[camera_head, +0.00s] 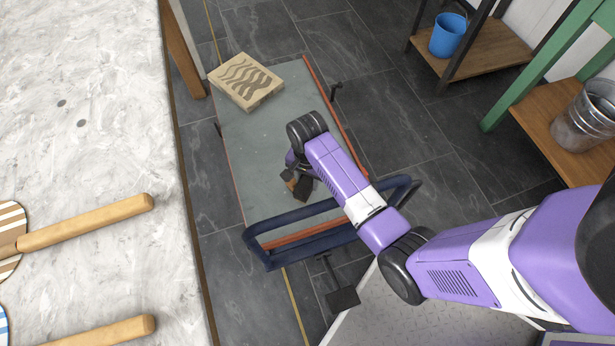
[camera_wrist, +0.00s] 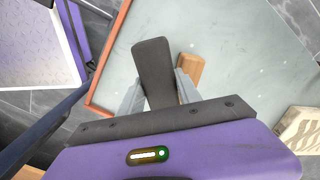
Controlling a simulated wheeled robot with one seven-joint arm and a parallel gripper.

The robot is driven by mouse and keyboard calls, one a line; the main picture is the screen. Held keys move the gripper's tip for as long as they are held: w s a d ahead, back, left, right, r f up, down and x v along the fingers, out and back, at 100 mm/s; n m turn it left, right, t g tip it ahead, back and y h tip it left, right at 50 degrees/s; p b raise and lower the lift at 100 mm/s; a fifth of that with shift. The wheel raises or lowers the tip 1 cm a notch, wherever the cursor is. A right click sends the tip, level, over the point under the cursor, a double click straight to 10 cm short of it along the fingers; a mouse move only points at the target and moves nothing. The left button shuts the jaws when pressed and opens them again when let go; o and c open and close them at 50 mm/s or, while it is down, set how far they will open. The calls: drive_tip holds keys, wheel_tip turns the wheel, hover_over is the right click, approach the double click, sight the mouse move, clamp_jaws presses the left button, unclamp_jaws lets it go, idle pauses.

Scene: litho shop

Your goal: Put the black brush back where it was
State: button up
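In the wrist view, a dark, blunt-ended piece, which I take for the black brush (camera_wrist: 154,62), stands between the two grey fingers of my gripper (camera_wrist: 158,88). The fingers appear to press on both its sides. A small orange-brown wooden piece (camera_wrist: 191,68) shows just right of it; I cannot tell whether it belongs to the brush. In the head view, my gripper (camera_head: 299,183) is over the near part of a grey bed (camera_head: 250,135) with red-orange edges. Dark and brown bits show there, partly hidden by my arm. Any gap between brush and bed is unclear.
A pale block with wavy dark lines (camera_head: 246,82) lies at the bed's far end. A dark blue bar frame (camera_head: 262,252) crosses its near end. A marble-topped table (camera_head: 90,150) with wooden-handled tools is left. A blue bucket (camera_head: 448,35) and metal pail (camera_head: 585,118) stand on shelves right.

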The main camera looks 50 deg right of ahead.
sight(307, 179)
drive_tip(key=o, duration=0.4)
wheel_tip(307, 179, up, 13)
drive_tip(key=p, duration=0.4)
drive_tip(key=shift+r, duration=0.15)
idle(0.5)
